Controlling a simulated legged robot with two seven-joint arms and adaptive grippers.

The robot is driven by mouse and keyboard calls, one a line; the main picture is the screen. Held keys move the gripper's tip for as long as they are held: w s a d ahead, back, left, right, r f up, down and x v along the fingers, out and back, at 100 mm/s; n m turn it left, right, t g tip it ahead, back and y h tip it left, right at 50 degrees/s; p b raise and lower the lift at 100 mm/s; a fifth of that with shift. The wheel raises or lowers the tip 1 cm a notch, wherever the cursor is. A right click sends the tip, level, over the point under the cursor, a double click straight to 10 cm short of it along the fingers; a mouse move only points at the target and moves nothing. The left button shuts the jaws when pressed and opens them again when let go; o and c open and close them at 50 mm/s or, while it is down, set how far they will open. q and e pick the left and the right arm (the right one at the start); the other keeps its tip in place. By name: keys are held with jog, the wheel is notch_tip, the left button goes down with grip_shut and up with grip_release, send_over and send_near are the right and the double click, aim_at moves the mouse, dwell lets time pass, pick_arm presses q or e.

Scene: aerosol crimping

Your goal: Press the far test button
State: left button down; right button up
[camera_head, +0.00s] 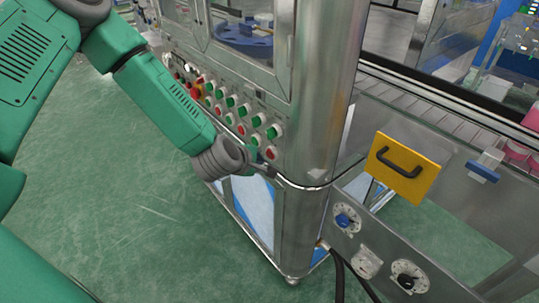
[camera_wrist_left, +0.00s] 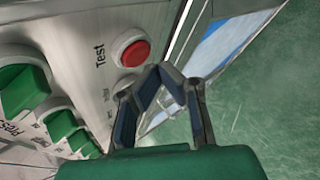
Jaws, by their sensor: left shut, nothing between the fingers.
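A red button (camera_wrist_left: 132,50) with the printed word "Test" beside it sits on the metal panel in the left wrist view. In the head view a red button (camera_head: 271,153) shows at the near right end of the button rows, just above my gripper; it appears to be the same one. My left gripper (camera_wrist_left: 166,74) is shut and empty, its tips just below and right of the Test button. In the head view the gripper (camera_head: 264,169) is partly hidden by the wrist. I cannot tell how far the tips stand off the panel. My right gripper is out of view.
Several green buttons (camera_head: 275,131) and red ones line the cabinet panel, close to my left wrist. A rounded steel post (camera_head: 322,90) stands right of them. A yellow plate (camera_head: 403,168) with a black handle and dials (camera_head: 345,220) are farther right. Green floor (camera_head: 130,210) is clear.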

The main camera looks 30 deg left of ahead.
pick_arm(q)
jog(key=shift+w, duration=0.1)
jog(key=shift+w+d+r, duration=0.1)
jog(key=shift+w+d, duration=0.15)
dwell(0.3)
jog(key=shift+w+d, duration=0.15)
jog(key=shift+w, duration=0.2)
dwell(0.6)
dwell(0.3)
jog(key=shift+s+a, duration=0.35)
jog(key=shift+s, duration=0.35)
jog(key=shift+s, duration=0.1)
jog(key=s, duration=0.1)
jog(key=s+a, duration=0.1)
jog(key=s, duration=0.1)
jog(key=s+a+p, duration=0.1)
jog(key=shift+s, duration=0.25)
